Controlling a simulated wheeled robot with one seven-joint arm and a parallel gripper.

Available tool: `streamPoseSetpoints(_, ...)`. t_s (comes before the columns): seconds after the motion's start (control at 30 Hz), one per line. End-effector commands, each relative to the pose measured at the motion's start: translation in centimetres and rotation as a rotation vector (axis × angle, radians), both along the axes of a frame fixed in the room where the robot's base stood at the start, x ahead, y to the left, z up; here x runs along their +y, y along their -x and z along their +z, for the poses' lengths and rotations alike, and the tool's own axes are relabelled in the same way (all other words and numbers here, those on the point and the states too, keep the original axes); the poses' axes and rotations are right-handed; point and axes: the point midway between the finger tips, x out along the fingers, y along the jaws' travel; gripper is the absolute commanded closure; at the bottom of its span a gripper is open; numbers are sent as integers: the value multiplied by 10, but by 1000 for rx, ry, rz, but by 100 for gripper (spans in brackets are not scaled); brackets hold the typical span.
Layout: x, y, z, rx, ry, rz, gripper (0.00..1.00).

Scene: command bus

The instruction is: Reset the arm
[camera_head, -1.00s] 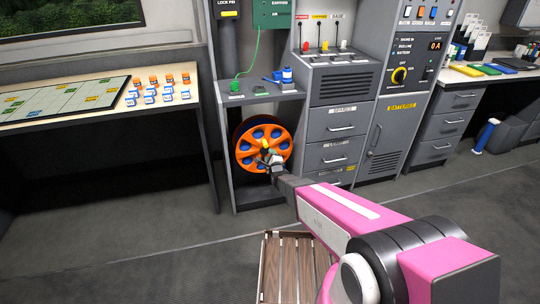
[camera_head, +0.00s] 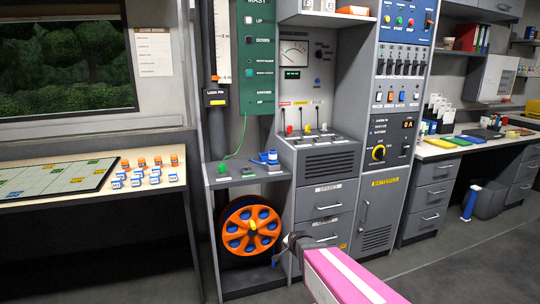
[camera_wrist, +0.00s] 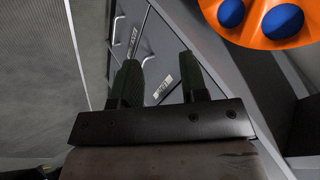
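My gripper (camera_wrist: 158,82) shows two dark green fingers standing apart in the wrist view, with nothing between them. Grey drawer fronts (camera_wrist: 130,30) lie beyond the fingers. In the head view my pink arm reaches up from the bottom, and its dark end is in front of the lower drawers, just right of the orange reel (camera_head: 252,228). The fingertips are hard to make out there. The reel, with blue behind its holes and a yellow hub, also shows at the top right of the wrist view (camera_wrist: 262,18), apart from the fingers.
A shelf (camera_head: 225,180) with a blue-and-white bottle stands above the reel. A table (camera_head: 60,205) with a board and several small orange and blue pieces is at left. Grey cabinets (camera_head: 378,215) stand at right. Open floor (camera_head: 460,265) lies at the lower right.

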Motion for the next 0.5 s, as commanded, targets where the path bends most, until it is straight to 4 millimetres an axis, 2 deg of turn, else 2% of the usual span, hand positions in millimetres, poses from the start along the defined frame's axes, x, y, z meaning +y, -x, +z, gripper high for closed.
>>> streamPoseSetpoints(0.03,-12,16,6,53,53,42,60)
streamPoseSetpoints(0.2,-44,63,20,247,207,231,60)
streamPoseSetpoints(0.4,-74,121,41,462,313,480,60)
streamPoseSetpoints(0.5,-84,144,49,540,333,585,60)
